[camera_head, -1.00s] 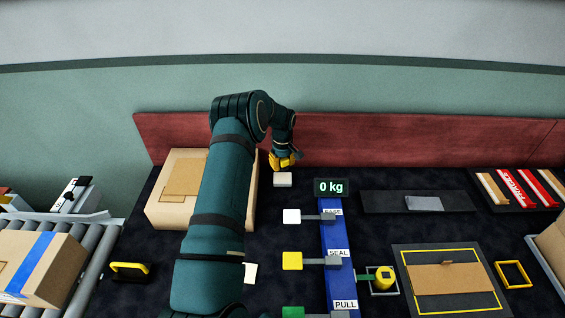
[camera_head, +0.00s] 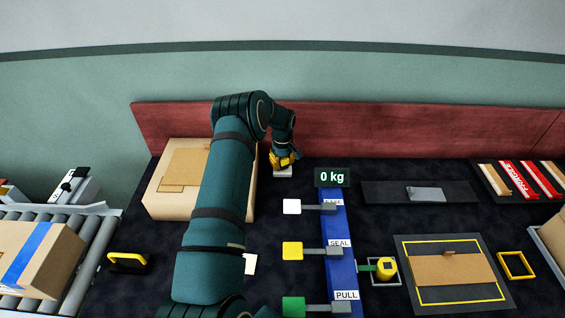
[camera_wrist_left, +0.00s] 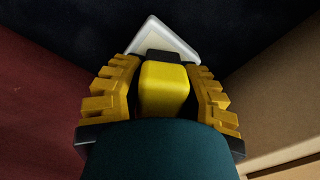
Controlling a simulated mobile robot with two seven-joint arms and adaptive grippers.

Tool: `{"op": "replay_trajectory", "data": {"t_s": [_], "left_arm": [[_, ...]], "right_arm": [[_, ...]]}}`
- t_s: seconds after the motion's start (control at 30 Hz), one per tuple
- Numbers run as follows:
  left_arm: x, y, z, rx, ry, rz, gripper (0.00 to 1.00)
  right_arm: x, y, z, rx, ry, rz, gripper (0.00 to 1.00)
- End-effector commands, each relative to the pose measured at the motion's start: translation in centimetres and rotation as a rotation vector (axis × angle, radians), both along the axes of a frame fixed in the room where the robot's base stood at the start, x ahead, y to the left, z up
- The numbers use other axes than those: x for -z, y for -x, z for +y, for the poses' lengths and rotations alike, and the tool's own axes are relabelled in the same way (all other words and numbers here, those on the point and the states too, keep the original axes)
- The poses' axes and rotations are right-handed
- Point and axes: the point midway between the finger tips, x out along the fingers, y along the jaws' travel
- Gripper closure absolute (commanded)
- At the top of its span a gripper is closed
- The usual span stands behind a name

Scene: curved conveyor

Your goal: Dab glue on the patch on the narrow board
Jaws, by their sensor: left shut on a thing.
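My left gripper (camera_head: 284,160) is at the back of the table, left of the blue strip, with its fingers pointing down. In the left wrist view it (camera_wrist_left: 160,95) is shut on a yellow block-like tool (camera_wrist_left: 163,88) with a dark end. The dark end is at a small pale block (camera_head: 283,172), which also shows in the left wrist view (camera_wrist_left: 158,35); I cannot tell whether they touch. A narrow dark board (camera_head: 385,192) lies at the back right, with a grey patch (camera_head: 426,194) on it. My right gripper is not in view.
A cardboard box (camera_head: 165,208) stands left of my left arm. A red back wall (camera_head: 380,138) is close behind the gripper. The blue strip (camera_head: 340,268) carries levers and a "0 kg" display (camera_head: 332,177). A yellow-outlined board (camera_head: 408,245) with cardboard lies front right.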

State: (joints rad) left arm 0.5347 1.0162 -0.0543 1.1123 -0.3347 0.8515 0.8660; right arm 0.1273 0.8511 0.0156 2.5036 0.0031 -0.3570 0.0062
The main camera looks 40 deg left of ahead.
Motion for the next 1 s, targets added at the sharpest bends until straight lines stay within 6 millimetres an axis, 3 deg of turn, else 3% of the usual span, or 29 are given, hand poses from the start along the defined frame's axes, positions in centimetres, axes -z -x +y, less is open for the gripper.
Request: {"op": "replay_trajectory", "data": {"t_s": [1.0], "left_arm": [[0.84,-0.02,-0.02,0.000,0.000,0.000,0.97]], "right_arm": [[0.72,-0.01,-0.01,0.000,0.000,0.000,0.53]]}}
